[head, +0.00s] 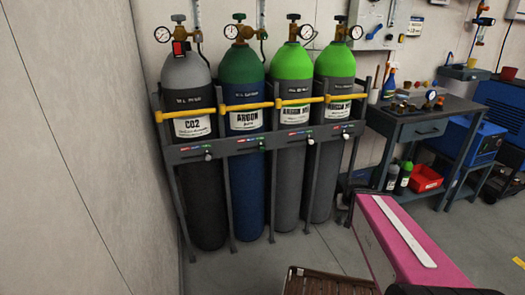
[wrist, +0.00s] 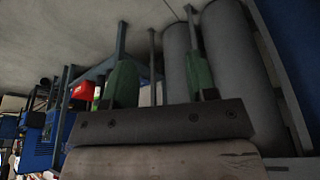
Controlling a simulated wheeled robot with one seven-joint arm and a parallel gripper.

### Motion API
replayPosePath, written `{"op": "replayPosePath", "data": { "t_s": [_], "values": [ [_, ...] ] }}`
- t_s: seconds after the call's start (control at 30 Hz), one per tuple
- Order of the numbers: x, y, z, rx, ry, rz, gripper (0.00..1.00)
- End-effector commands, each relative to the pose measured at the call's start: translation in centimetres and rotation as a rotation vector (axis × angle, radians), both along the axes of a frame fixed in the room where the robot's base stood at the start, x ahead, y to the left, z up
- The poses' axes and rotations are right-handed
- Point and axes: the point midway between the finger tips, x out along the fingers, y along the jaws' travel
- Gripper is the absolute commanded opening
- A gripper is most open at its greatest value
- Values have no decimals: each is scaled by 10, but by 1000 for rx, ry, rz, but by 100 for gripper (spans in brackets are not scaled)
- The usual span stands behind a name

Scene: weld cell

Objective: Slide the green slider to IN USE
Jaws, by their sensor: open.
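A grey rack rail (head: 225,147) runs across the front of the gas cylinders. It carries small coloured label strips with a small slider knob near each cylinder. Pale knobs show below the CO2 cylinder (head: 208,157) and the two light-green-topped cylinders. The knob below the blue ARGON cylinder (head: 262,146) looks darker. Which slider is green, and the wording on the strips, are too small to tell. My gripper (wrist: 160,82) shows in the wrist view with its two green fingers apart and nothing between them. Grey cylinders (wrist: 235,60) and rack posts stand beyond the fingers.
Yellow straps (head: 232,107) cross the cylinders above the rail. A workbench (head: 425,115) with a red bin (head: 425,178) on its lower shelf stands to the right. A brown slatted thing (head: 325,282) lies low in front. A bare wall (head: 75,150) closes off the left.

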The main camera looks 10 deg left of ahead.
Motion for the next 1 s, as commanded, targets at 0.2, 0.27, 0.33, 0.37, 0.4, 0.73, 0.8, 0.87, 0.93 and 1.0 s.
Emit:
{"op": "replayPosePath", "data": {
  "t_s": [0.2, 0.27, 0.33, 0.37, 0.4, 0.73, 0.8, 0.87, 0.93, 1.0],
  "values": [
    [59, 92, 24, 51, -363, 127, 52],
    [71, 120, 35, 77, -466, 162, 52],
    [81, 154, 49, 113, -585, 202, 52],
    [84, 168, 56, 129, -635, 220, 52],
    [88, 188, 65, 153, -702, 242, 52],
    [78, 315, 137, 364, -1140, 381, 52],
    [74, 327, 145, 390, -1184, 394, 52],
    [71, 333, 149, 404, -1207, 400, 52],
    [71, 336, 152, 412, -1221, 403, 52],
    [72, 338, 152, 413, -1225, 403, 52]
  ]
}}
